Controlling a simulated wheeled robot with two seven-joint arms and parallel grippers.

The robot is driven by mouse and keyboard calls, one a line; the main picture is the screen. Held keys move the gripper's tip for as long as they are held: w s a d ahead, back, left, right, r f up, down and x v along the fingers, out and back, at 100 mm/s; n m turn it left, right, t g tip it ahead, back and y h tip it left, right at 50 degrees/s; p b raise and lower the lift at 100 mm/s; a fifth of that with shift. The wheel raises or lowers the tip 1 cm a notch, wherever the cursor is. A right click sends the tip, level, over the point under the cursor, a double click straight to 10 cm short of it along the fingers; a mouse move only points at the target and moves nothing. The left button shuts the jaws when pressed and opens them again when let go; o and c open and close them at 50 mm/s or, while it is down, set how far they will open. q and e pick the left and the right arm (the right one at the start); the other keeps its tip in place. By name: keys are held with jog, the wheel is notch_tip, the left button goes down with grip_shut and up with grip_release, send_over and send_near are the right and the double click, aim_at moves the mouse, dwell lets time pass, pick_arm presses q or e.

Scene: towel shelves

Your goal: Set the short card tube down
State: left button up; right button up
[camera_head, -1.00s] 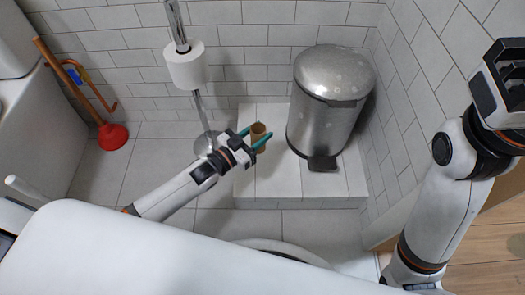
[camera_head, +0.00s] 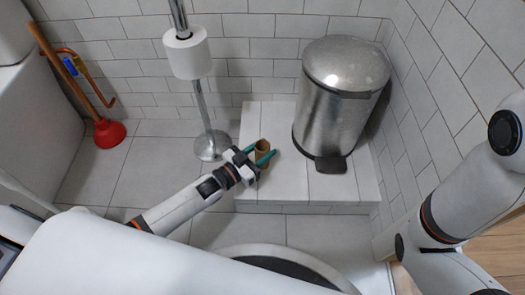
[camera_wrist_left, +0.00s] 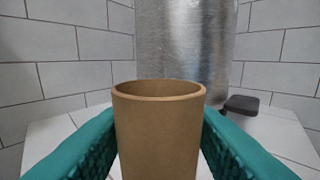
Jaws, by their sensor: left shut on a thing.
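The short card tube (camera_head: 264,147) is a brown, open-topped cylinder. It stands upright over the left part of the white tiled ledge (camera_head: 305,190). My left gripper (camera_head: 262,153) has its teal fingers on either side of the tube and is shut on it. In the left wrist view the tube (camera_wrist_left: 157,130) fills the middle, with a finger against each side. Its lower end is out of that view, so I cannot tell whether it touches the ledge. My right arm shows at the right edge of the head view, with its gripper out of frame.
A steel pedal bin (camera_head: 338,95) stands on the ledge right of the tube; its black pedal (camera_head: 331,164) faces forward. A toilet-roll stand (camera_head: 210,146) rises left of the ledge. A red plunger (camera_head: 109,132) is farther left. The ledge's front strip is clear.

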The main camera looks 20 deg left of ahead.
pick_arm(q)
jog(key=shift+f, duration=0.1)
jog(key=o, duration=0.5)
jog(key=shift+f, duration=0.1)
jog(key=o, duration=0.4)
